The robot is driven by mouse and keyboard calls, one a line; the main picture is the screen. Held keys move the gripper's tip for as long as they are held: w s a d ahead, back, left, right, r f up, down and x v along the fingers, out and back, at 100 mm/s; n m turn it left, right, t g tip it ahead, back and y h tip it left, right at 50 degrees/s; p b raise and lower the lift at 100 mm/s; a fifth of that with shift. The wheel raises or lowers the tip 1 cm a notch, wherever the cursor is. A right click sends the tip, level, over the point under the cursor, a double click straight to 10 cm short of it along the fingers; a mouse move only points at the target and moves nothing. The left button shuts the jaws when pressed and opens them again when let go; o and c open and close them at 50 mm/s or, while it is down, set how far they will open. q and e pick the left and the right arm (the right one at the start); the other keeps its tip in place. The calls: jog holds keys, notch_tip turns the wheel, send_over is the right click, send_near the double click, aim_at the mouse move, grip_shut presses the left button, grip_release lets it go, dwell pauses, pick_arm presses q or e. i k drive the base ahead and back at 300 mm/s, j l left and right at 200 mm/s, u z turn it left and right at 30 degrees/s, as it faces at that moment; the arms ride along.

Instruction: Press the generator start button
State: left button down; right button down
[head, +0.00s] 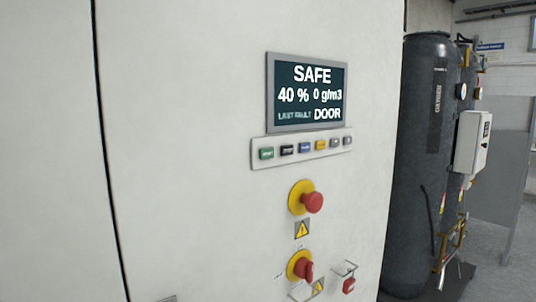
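A row of small push buttons sits on a strip below the display on the white cabinet in the head view. The leftmost is a green button (266,154) with a label too small to read surely; it looks like the start button. To its right are a black button (287,150), a blue one (305,147), a yellow one (321,145) and grey ones (335,142). The display (307,93) reads SAFE, 40 %, 0 g/m3, LAST FAULT DOOR. Neither of my grippers is in view.
Below the buttons are a red mushroom button (312,202) on a yellow disc, a red rotary switch (304,271) and a small red part (349,286) under a clear guard. A dark tank (418,170) stands right of the cabinet (190,150). The panel front is unobstructed.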

aim_at(267, 152)
jog(key=l+u, duration=0.15)
jog(key=l, duration=0.35)
jog(key=l+u, duration=0.15)
jog(key=l, duration=0.3)
jog(key=k+l+u, duration=0.15)
jog(key=l, duration=0.35)
jog(key=k+l+u, duration=0.15)
jog(key=l, duration=0.3)
jog(key=l+u, duration=0.15)
jog(key=l, duration=0.3)
jog(key=k, duration=0.05)
